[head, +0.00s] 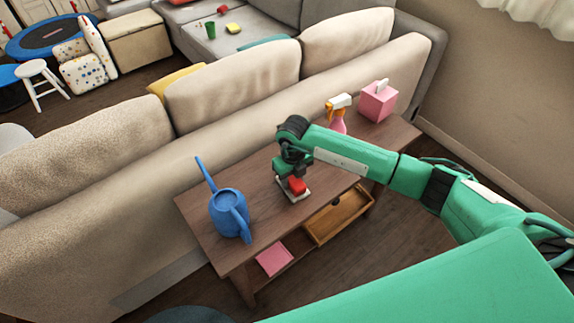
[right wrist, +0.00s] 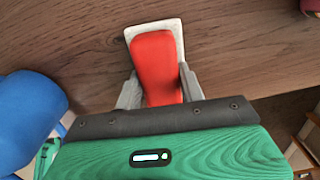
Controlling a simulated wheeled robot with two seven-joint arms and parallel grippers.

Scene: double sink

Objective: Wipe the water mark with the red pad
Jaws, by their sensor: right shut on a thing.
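The red pad (head: 297,186) has a red grip on a white base and is at the console table's top (head: 258,178). It also shows in the right wrist view (right wrist: 157,62), between the two grey fingers. My right gripper (head: 292,180) is shut on the red pad from above; the arm comes in from the right. In the right wrist view the gripper (right wrist: 158,90) holds the red part, and the white base reaches beyond it over the wood. I cannot make out a water mark on the table in either view. My left gripper is not in view.
A blue watering can (head: 230,212) stands at the table's left end. A spray bottle (head: 338,115) and a pink tissue box (head: 378,101) stand at the far right end. A drawer (head: 338,215) is open at the front. The sofa back (head: 120,225) runs along the far side.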

